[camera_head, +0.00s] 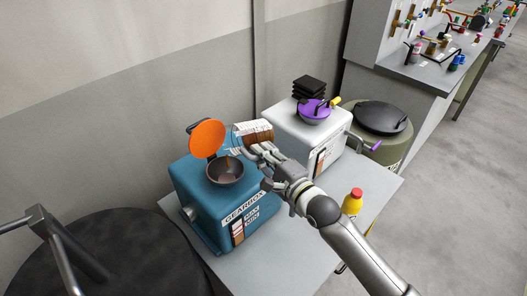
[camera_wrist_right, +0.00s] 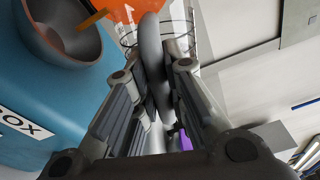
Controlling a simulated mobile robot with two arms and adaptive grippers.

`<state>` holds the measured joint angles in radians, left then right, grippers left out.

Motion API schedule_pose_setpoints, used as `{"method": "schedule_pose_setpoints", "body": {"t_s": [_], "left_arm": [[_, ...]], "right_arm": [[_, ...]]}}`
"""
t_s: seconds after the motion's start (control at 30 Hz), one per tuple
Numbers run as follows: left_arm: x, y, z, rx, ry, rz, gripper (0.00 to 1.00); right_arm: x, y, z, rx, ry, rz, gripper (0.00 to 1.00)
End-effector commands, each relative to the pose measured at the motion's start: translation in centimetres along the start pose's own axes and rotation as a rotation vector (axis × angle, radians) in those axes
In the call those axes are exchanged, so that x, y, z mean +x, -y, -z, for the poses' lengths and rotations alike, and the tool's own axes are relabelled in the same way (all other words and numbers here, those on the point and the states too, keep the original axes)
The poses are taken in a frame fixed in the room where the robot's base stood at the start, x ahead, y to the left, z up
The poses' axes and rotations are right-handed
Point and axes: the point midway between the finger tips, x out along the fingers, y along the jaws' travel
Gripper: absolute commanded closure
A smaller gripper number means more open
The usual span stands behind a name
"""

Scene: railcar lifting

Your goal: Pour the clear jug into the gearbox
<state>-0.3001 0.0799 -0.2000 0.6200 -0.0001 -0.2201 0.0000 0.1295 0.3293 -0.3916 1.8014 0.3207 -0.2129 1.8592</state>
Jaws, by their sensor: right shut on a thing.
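The blue gearbox (camera_head: 200,205) stands on the grey table, its label and level gauge facing front. Its round filler bowl (camera_head: 225,172) is open, with the orange lid (camera_head: 207,137) tipped up behind it. The clear jug (camera_head: 238,130), holding brown liquid, is tilted on its side above and right of the bowl. My right gripper (camera_head: 262,150) is shut on the jug's handle, seen between the fingers in the wrist view (camera_wrist_right: 151,60). My left gripper is out of view.
A white box (camera_head: 290,128) with a purple lid (camera_head: 314,110) and black stack stands right of the gearbox. An olive drum (camera_head: 380,125) stands behind; a dark drum (camera_head: 110,255) is at lower left.

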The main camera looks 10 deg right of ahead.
Motion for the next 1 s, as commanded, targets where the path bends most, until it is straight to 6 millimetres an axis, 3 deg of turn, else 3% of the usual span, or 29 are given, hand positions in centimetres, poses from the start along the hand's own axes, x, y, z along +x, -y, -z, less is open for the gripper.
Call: {"method": "schedule_pose_setpoints", "body": {"t_s": [0.6, 1.0], "left_arm": [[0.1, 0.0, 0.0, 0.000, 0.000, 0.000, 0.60], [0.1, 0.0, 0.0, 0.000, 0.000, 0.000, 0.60]], "right_arm": [[0.0, -1.2, -0.3, -0.160, 0.000, 0.001, 1.00], [0.0, -1.3, -0.4, -0.178, 0.000, 0.002, 1.00]]}}
